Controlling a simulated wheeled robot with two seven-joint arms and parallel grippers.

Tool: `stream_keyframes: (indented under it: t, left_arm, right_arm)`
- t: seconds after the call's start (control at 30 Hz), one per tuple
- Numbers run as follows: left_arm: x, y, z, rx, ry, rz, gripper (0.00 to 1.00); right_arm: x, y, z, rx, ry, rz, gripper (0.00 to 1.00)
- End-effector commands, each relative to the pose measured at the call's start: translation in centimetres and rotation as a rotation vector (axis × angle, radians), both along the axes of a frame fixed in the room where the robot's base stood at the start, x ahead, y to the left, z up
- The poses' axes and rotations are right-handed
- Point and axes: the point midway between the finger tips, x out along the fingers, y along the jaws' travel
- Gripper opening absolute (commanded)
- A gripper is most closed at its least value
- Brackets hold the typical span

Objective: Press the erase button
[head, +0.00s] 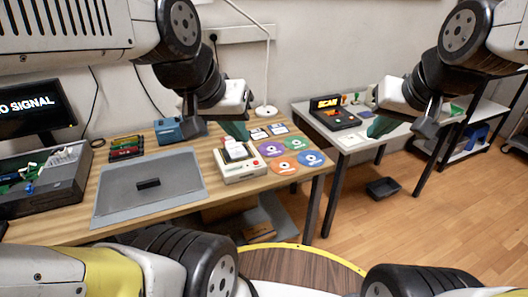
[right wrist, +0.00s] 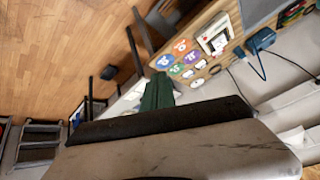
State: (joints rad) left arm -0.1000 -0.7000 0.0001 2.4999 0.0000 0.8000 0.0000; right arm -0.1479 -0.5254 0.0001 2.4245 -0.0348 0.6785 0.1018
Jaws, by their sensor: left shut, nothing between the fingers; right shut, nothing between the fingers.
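I cannot read any label by the button. The device also shows in the right wrist view (right wrist: 214,36). My left gripper (head: 235,131) has green fingertips, shut and empty, just above and behind the device in the picture; contact cannot be told. My right gripper (head: 378,128) is shut and empty over the white table, far right of the device. Its green fingertips show in the right wrist view (right wrist: 157,94).
Round coloured discs (head: 285,168) lie right of the device. A grey mat (head: 175,170) with a black piece lies left. A black "SCAN" case (head: 335,118) sits on the white table. A dark bin (head: 383,188) is on the floor.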

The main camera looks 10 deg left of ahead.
Motion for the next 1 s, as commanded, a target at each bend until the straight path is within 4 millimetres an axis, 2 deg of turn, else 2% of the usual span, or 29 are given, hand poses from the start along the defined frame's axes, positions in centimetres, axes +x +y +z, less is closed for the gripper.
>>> stream_keyframes:
  t: [0.03,0.1,0.27,0.4,0.5,0.6,0.73,0.83,1.0]
  left_arm:
    - [0.0,0.0,0.0,0.0,0.0,0.0,0.0]
    - [0.0,0.0,0.0,0.0,0.0,0.0,0.0]
    - [0.0,0.0,0.0,0.0,0.0,0.0,0.0]
    - [0.0,0.0,0.0,0.0,0.0,0.0,0.0]
    - [0.0,0.0,0.0,0.0,0.0,0.0,0.0]
    - [0.0,0.0,0.0,0.0,0.0,0.0,0.0]
    - [0.0,0.0,0.0,0.0,0.0,0.0,0.0]
    - [0.0,0.0,0.0,0.0,0.0,0.0,0.0]
    - [0.0,0.0,0.0,0.0,0.0,0.0,0.0]
  right_arm:
    - [2.5,1.1,-0.4,0.008,0.005,-0.002,0.0]
    - [6.1,2.7,-0.8,0.026,-0.004,-0.013,0.0]
    - [13.9,8.0,-3.2,0.082,-0.027,-0.03,0.0]
    - [19.6,13.8,-6.9,0.143,-0.04,-0.033,0.0]
    - [22.7,18.5,-10.3,0.193,-0.042,-0.029,0.0]
    - [24.8,22.9,-14.0,0.245,-0.04,-0.022,0.0]
    - [26.1,27.5,-18.1,0.302,-0.032,-0.013,0.0]
    - [26.5,29.7,-20.1,0.332,-0.026,-0.011,0.0]
    - [26.6,31.2,-21.5,0.354,-0.022,-0.007,0.0]
